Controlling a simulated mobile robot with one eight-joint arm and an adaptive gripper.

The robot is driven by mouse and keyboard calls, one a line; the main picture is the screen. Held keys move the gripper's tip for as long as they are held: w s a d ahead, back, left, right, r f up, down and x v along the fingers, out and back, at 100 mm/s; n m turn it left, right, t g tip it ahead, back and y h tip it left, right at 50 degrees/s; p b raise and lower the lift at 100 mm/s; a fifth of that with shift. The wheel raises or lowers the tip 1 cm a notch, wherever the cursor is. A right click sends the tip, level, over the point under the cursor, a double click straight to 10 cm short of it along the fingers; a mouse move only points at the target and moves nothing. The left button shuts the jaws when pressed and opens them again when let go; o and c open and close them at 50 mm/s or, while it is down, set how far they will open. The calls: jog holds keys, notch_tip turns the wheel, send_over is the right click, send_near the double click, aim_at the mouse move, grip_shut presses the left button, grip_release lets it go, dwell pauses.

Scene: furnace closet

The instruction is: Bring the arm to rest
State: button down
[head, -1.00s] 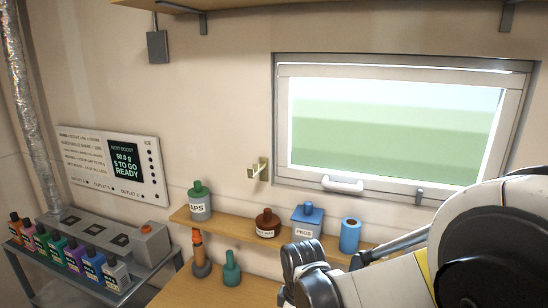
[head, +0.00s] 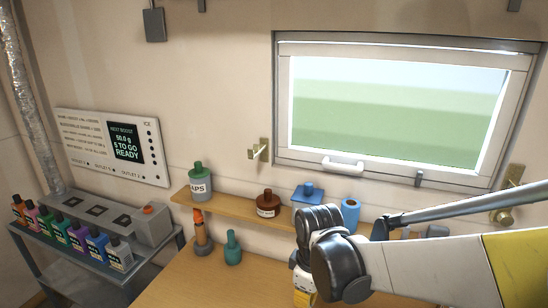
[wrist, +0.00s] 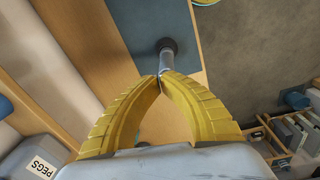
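My arm reaches in from the right edge in the head view, its pale forearm (head: 425,268) low in front of the shelf and its dark wrist joint (head: 340,265) bent downward over the bench. My gripper (wrist: 160,82) shows clearly in the wrist view: two yellow ribbed fingers curve together and their tips meet. In the head view the fingertips are hidden or out of frame.
A wall shelf (head: 235,208) holds a green-capped jar (head: 200,183), a brown jar (head: 267,205), a blue-lidded PEGS container (head: 307,194) and a blue roll (head: 350,213), close behind my wrist. Coloured bottles (head: 75,236) line a rack left.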

jog(key=s+d+f+m+t+b, duration=0.6)
jog(key=s+d+m+b, duration=0.4)
jog(key=b, duration=0.5)
jog(key=shift+s+d+f+m+b, duration=0.25)
jog(key=shift+d+f+m+b, duration=0.2)
jog(key=shift+d+m, duration=0.5)
jog(key=shift+a, duration=0.15)
